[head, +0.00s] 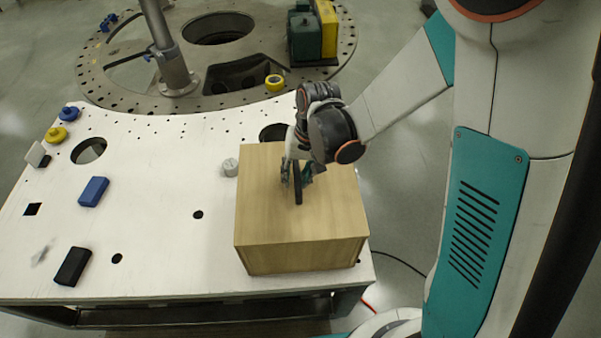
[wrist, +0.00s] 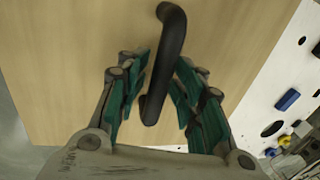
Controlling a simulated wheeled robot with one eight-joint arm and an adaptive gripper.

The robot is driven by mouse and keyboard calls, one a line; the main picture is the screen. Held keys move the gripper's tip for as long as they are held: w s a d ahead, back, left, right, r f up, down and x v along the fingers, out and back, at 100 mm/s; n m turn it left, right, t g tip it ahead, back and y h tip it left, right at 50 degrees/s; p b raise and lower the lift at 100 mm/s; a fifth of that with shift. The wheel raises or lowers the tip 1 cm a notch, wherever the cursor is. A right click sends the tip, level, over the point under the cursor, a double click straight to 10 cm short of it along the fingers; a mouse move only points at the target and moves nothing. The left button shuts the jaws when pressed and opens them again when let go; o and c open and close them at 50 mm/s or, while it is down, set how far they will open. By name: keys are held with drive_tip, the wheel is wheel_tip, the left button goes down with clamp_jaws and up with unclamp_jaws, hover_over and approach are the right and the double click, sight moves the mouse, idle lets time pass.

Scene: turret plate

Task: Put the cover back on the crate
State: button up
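The light wooden crate (head: 305,258) stands at the front right of the white plate in the head view. Its wooden cover (head: 265,215) lies on top, roughly lined up with the crate's sides; I cannot tell whether it is fully seated. A black bar handle (head: 298,190) rises from the cover and also shows in the wrist view (wrist: 173,35). My gripper (head: 297,174) is over the cover at the handle. In the wrist view my gripper (wrist: 160,80) is open, with one teal-padded finger on each side of the handle's near part and narrow gaps between.
The white plate (head: 160,230) has holes and open room left of the crate. On it are a grey knob (head: 230,167), a blue block (head: 93,191) and a black block (head: 73,266). A yellow ring (head: 274,82) lies behind, near green and yellow boxes (head: 306,35).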

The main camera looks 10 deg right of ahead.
drive_tip(key=shift+r, duration=0.1)
wheel_tip(320, 180, up, 11)
drive_tip(key=d, duration=0.2)
drive_tip(key=s+d+r+t+h, duration=0.2)
drive_tip(key=s+d+r+t, duration=0.5)
drive_tip(key=s+d, duration=0.5)
wheel_tip(320, 180, up, 2)
drive_tip(key=shift+s+d+r, duration=0.15)
drive_tip(key=shift+s+d, duration=0.1)
drive_tip(key=shift+s, duration=0.25)
